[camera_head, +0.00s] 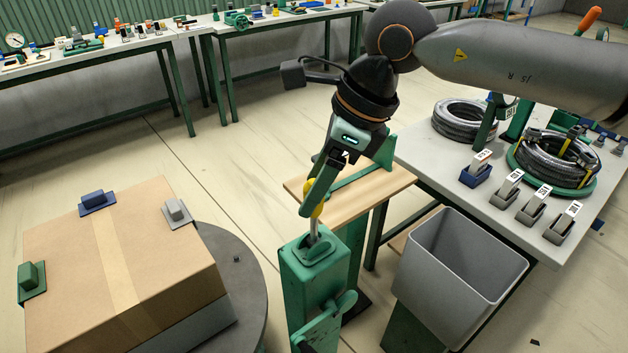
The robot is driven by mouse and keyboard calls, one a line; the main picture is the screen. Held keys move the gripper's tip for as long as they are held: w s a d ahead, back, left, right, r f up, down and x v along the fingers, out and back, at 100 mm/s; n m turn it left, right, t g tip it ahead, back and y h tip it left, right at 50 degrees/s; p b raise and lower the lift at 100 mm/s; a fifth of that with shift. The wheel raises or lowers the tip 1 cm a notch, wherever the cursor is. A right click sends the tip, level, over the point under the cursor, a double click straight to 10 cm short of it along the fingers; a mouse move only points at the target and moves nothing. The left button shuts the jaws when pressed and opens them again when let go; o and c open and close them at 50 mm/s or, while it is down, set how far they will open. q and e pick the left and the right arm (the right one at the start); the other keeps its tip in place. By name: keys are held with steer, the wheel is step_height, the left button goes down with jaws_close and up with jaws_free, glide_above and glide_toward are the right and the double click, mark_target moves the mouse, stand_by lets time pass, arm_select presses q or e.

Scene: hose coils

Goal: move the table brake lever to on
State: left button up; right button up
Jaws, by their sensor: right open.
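The table brake lever (317,211) has a yellow grip on a thin metal shaft. It rises from a slot in the top of a green pedestal (318,272) at the lower middle. No on or off marking can be read. My right gripper (312,201) comes down from above with its green fingers open at the yellow grip. The fingers partly hide the grip, and I cannot tell whether they touch it. My left gripper is not in view.
A round grey turntable (246,288) at the left carries a cardboard box (150,245) with coloured clips. A wooden shelf (345,192) stands just behind the pedestal. A grey bin (455,275) and a table with hose coils (553,160) stand right. Workbenches line the back wall.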

steer(key=shift+a+f, duration=0.1)
steer(key=shift+f, duration=0.1)
jaws_close()
stand_by(0.5)
stand_by(0.9)
